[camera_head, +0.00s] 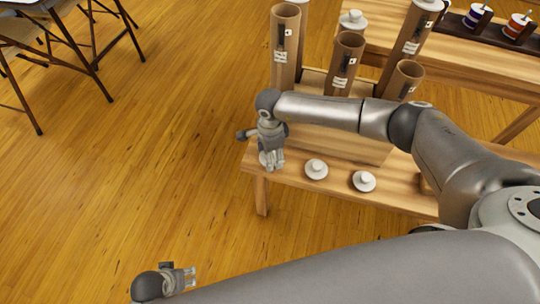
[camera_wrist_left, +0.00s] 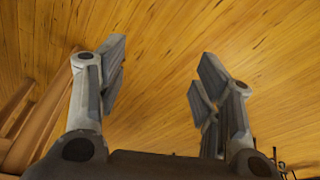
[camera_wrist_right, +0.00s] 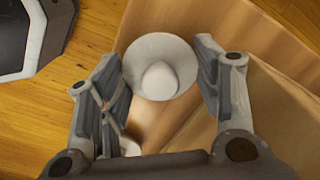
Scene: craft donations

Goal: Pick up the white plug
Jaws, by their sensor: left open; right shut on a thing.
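My right gripper (camera_head: 272,160) is at the left front corner of the near bench. I cannot tell whether this plug touches the bench. Two more white plugs, a middle one (camera_head: 316,169) and a right one (camera_head: 364,181), lie on the bench to the right. My left gripper (camera_head: 192,277) is low in the head view, open and empty over the floor. The left wrist view shows its spread fingers (camera_wrist_left: 160,80).
The wooden bench (camera_head: 400,203) carries several brown cardboard tubes (camera_head: 285,45) at its back. One tube has a white plug (camera_head: 353,20) beside or on top of it. A second table (camera_head: 465,62) with spools stands behind. Folding furniture (camera_head: 90,60) is far left. The floor between is clear.

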